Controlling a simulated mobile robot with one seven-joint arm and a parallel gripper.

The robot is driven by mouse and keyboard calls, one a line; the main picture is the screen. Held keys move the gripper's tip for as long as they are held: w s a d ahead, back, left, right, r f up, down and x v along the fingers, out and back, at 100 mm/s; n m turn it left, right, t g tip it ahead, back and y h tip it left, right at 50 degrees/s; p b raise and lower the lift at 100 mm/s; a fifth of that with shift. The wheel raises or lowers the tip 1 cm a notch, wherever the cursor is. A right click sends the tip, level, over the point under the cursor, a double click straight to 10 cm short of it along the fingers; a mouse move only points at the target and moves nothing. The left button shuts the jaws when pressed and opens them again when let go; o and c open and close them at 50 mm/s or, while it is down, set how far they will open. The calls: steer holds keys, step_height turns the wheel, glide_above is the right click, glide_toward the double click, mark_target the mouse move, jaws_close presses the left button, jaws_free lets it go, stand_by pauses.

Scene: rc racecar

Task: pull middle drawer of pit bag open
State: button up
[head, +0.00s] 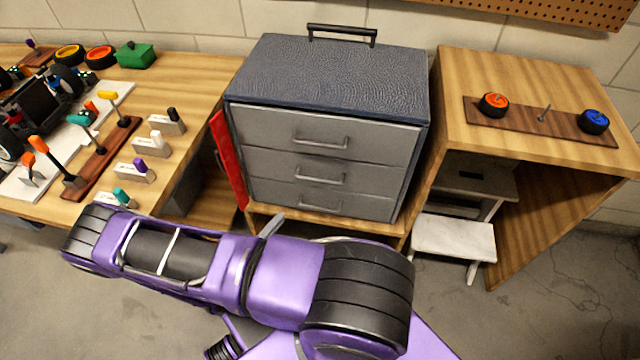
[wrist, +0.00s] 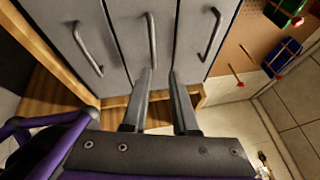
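The pit bag (head: 330,75) is a dark blue-grey box with three grey drawers, each with a bar handle. All three drawers look shut. The middle drawer (head: 275,175) has its handle (head: 319,178) at its centre. In the wrist view the drawers appear turned sideways, with the middle handle (wrist: 152,40) between the other two. My gripper (wrist: 160,75) is open, its two fingers apart with nothing between them. The left fingertip overlaps the lower end of the middle handle in the picture; contact cannot be told. In the head view a finger (head: 272,224) shows just below the bag's front.
The bag stands on a wooden shelf between a left workbench (head: 215,75) with tools and a right wooden table (head: 530,90) with wheels. A red panel (head: 228,160) is at the bag's left. A white step stool (head: 453,238) stands at the right. Open floor lies in front.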

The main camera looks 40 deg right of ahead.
step_height(320, 180, down, 2)
steer(key=s+n+t, duration=0.1)
steer(key=s+n, duration=0.1)
glide_toward(318, 181)
steer(key=x, duration=1)
steer(key=shift+w+d+f, duration=0.15)
steer(key=shift+f, duration=0.05)
steer(key=shift+c, duration=0.3)
jaws_close()
stand_by(0.7)
